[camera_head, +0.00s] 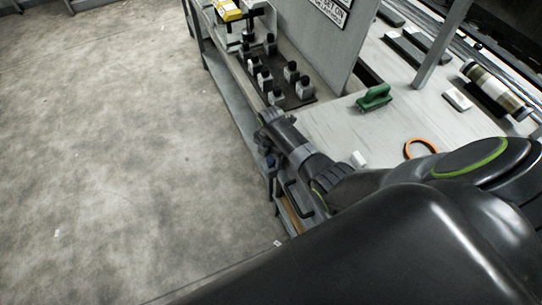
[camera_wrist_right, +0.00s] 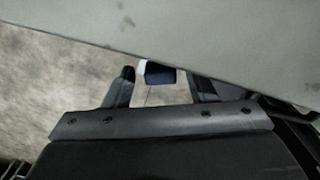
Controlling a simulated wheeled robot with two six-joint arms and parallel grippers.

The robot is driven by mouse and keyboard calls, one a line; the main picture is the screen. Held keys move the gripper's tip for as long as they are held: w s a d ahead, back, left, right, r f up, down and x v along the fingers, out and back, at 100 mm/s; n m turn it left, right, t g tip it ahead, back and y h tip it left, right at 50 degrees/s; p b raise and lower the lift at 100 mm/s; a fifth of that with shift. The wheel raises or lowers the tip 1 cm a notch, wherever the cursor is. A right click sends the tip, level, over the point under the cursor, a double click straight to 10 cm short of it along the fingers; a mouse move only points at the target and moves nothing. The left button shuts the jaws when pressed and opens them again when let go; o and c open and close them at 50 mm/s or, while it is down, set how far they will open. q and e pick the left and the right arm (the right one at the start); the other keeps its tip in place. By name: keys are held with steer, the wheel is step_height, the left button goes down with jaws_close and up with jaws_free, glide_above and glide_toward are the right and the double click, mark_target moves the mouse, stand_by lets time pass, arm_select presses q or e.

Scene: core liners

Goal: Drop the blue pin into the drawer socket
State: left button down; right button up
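The blue pin (camera_wrist_right: 160,74) shows in the right wrist view as a dark blue piece with a pale edge. It sits between the two fingertips of my right gripper (camera_wrist_right: 161,80), with floor behind it. In the head view my right gripper (camera_head: 268,150) is at the front edge of the bench, where a small blue patch shows. A drawer front with a dark handle (camera_head: 291,203) lies below the bench edge, partly behind my arm. The socket is not visible. My left gripper is not in view.
A grey panel (camera_head: 320,45) stands upright. The floor (camera_head: 120,150) at left is open.

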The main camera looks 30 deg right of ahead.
steer(key=shift+o, duration=0.3)
step_height(320, 180, up, 17)
steer(key=shift+r+b, duration=0.2)
steer(key=shift+b, duration=0.1)
stand_by(0.3)
steer(key=shift+f, duration=0.1)
stand_by(0.5)
